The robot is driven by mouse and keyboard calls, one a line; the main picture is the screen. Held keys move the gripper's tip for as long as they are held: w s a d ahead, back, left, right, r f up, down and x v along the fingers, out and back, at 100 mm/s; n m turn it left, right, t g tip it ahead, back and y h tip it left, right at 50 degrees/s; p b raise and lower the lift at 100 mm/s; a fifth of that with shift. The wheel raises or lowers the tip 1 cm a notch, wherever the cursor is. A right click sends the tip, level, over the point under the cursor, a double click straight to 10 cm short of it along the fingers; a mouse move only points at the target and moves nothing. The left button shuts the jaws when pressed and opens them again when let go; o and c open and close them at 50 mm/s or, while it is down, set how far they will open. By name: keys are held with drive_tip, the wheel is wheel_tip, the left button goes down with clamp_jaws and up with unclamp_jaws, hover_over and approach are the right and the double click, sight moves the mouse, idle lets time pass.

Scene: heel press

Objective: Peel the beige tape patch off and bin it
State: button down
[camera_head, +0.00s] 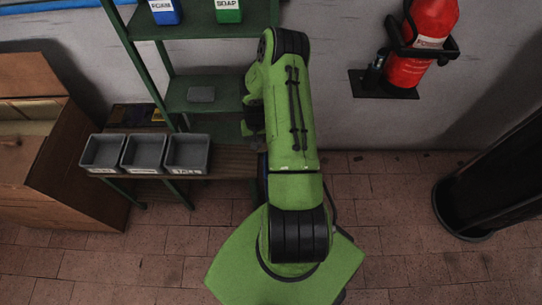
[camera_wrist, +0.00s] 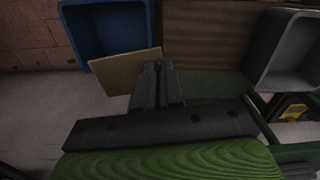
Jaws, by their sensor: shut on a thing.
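In the wrist view my gripper (camera_wrist: 160,84) is shut, with its dark fingers close together on the edge of a flat beige tape patch (camera_wrist: 122,73). The patch sticks out to the left of the fingers, and in the picture it overlaps the lower rim of a blue bin (camera_wrist: 106,30). I cannot tell how far the patch is above the rim. The part of the bin's inside that shows looks empty. In the head view my arm hides the fingers and the patch, and only a thin blue sliver of the bin (camera_head: 262,178) shows beside it.
A wooden bench top (camera_wrist: 212,38) lies right of the bin in the wrist view, with a grey tray (camera_wrist: 262,78) beyond it. The head view shows three labelled grey trays (camera_head: 145,152), a green shelf (camera_head: 190,85), a fire extinguisher (camera_head: 425,40) and a dark round container (camera_head: 462,236).

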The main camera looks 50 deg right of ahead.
drive_tip(key=s+d+f+m+b, duration=0.25)
drive_tip(key=s+d+f, duration=0.25)
drive_tip(key=f, duration=0.3)
drive_tip(key=shift+n, duration=0.25)
drive_tip(key=f+b, duration=0.3)
drive_tip(key=f, duration=0.1)
drive_tip(key=f+b, duration=0.3)
drive_tip(key=f, duration=0.2)
drive_tip(key=f+b, duration=0.4)
drive_tip(key=f, duration=0.1)
drive_tip(key=shift+w+a, duration=0.15)
drive_tip(key=shift+w, duration=0.1)
drive_tip(key=c, duration=0.7)
unclamp_jaws()
wheel_tip(320, 180, up, 7)
drive_tip(key=p, duration=0.5)
drive_tip(key=shift+a+r, duration=0.1)
